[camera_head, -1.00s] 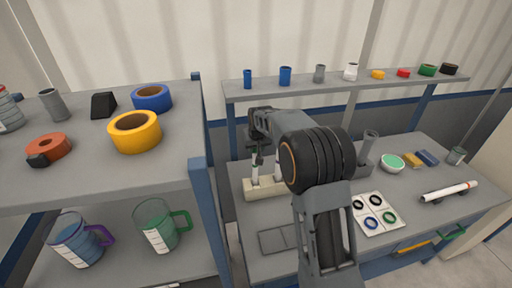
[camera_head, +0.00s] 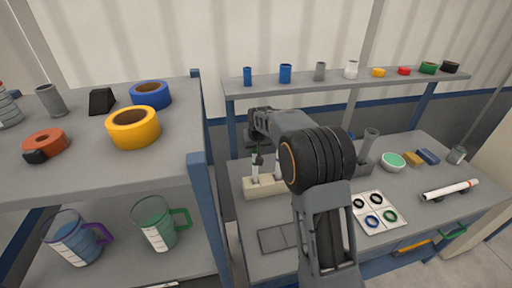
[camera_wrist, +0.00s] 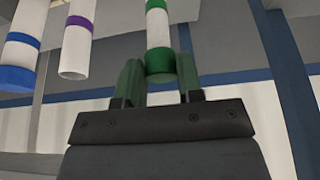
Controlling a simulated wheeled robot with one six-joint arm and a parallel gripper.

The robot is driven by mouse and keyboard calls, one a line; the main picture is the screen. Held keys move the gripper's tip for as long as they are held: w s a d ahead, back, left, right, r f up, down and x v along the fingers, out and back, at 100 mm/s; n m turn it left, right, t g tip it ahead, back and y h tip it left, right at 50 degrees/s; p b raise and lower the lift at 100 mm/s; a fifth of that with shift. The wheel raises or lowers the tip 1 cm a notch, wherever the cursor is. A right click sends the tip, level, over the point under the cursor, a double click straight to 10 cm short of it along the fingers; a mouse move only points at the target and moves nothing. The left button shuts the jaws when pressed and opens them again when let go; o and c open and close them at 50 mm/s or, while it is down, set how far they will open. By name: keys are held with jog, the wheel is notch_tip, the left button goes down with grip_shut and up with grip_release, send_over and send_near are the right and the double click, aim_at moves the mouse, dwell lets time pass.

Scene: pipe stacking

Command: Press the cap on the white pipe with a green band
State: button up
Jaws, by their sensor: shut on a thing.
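My gripper (camera_wrist: 160,80) is closed around a green cap (camera_wrist: 160,66), with one finger on each side. The cap is at the end of a white pipe with a green band (camera_wrist: 157,22). I cannot tell how far the cap sits on the pipe.
A rack shelf (camera_head: 335,87) above the bench holds several small cylinders. A left shelf unit holds tape rolls (camera_head: 132,127) and jugs (camera_head: 155,230).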

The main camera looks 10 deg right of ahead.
jog(key=o, duration=1.4)
jog(key=shift+o, duration=0.2)
jog(key=shift+r, duration=0.15)
jog(key=shift+r+p, duration=2.3)
jog(key=shift+r, duration=1.1)
grip_shut()
